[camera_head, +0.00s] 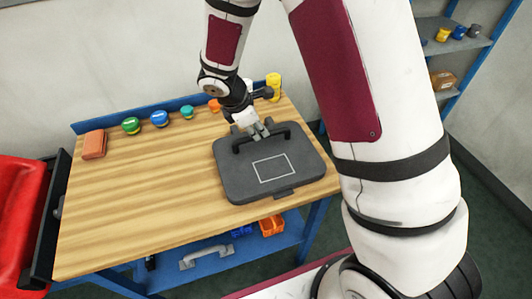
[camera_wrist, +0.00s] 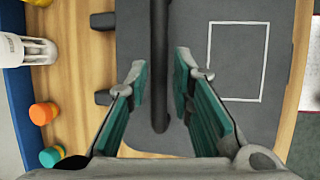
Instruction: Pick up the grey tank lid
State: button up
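The grey tank lid (camera_head: 258,178) lies flat on the wooden workbench, toward its right side. A dark bar handle (camera_wrist: 159,65) runs along the lid, and a white rectangle outline is marked on its top. My gripper (camera_head: 258,132) is over the lid at the handle. In the wrist view my gripper (camera_wrist: 160,78) has its two green-padded fingers spread apart, one on each side of the handle, with gaps showing between pads and bar. How far the fingertips reach down beside the bar is hard to tell.
On the workbench (camera_head: 130,215), a brick-coloured block (camera_head: 94,144) and several small jars line the back edge; a yellow item (camera_head: 273,85) stands behind the lid. A red container (camera_head: 20,210) is at left. The bench's left and middle are clear.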

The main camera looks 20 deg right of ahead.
aim_at(265, 149)
jog(key=shift+p+x, duration=0.4)
jog(key=shift+x, duration=2.35)
grip_shut()
